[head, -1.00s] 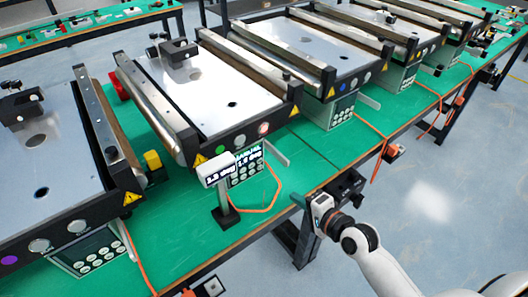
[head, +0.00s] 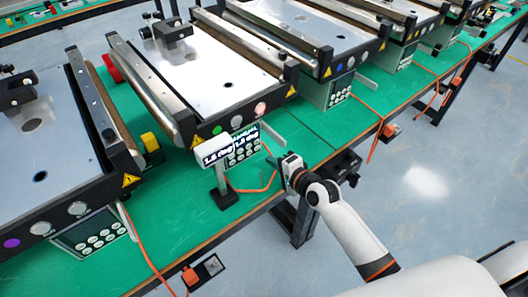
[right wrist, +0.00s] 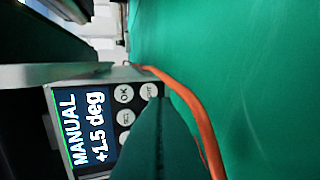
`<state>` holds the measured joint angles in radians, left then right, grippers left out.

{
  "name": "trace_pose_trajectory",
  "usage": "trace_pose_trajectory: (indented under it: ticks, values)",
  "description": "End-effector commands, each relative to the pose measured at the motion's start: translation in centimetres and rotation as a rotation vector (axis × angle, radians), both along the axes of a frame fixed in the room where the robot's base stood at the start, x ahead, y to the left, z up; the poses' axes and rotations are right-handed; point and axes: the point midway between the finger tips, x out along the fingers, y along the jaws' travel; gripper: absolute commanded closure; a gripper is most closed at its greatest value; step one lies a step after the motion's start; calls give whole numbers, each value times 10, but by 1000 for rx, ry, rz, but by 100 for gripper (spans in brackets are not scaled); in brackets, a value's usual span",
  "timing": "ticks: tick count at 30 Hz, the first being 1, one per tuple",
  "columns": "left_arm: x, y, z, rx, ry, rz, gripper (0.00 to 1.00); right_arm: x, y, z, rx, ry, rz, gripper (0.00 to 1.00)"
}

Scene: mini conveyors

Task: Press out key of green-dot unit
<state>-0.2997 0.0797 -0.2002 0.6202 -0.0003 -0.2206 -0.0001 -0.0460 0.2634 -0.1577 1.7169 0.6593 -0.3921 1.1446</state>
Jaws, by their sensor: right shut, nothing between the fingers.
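The green-dot unit (head: 200,118) is the mini conveyor with a green dot (head: 217,130) on its front. Its keypad box (head: 252,150) hangs below the front rail, partly behind a small display on a stand. In the right wrist view the box's screen (right wrist: 88,130) reads MANUAL +1.5 deg. Round white keys stand beside it, among them OK (right wrist: 124,93) and a key with a partly hidden label (right wrist: 149,90). My right gripper (head: 285,168) is shut and empty, right of the keypad box. Its fingers (right wrist: 157,120) cover some keys in the right wrist view. My left gripper is out of view.
The small stand display (head: 213,151) rises in front of the keypad. An orange cable (head: 262,188) loops on the green table, and it also runs beside the keys in the wrist view (right wrist: 196,115). A neighbouring unit with a purple dot (head: 12,243) stands at left.

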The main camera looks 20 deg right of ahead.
Motion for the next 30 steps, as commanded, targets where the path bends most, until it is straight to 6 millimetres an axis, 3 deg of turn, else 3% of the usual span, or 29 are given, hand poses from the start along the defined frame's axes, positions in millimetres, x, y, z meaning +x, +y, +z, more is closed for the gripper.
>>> trace_pose_trajectory:
  ticks: [3, 9, 22, 30]
  values:
    - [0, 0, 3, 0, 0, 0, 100, 21, 7, 0, -1, -1, 0, 100]
    - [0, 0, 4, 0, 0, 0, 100, 40, 14, -2, 0, 0, 0, 100]
    - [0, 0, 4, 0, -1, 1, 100, 44, 16, -2, 0, 0, 0, 100]
    - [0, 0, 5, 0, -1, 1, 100, 60, 22, -1, 0, -2, -1, 100]
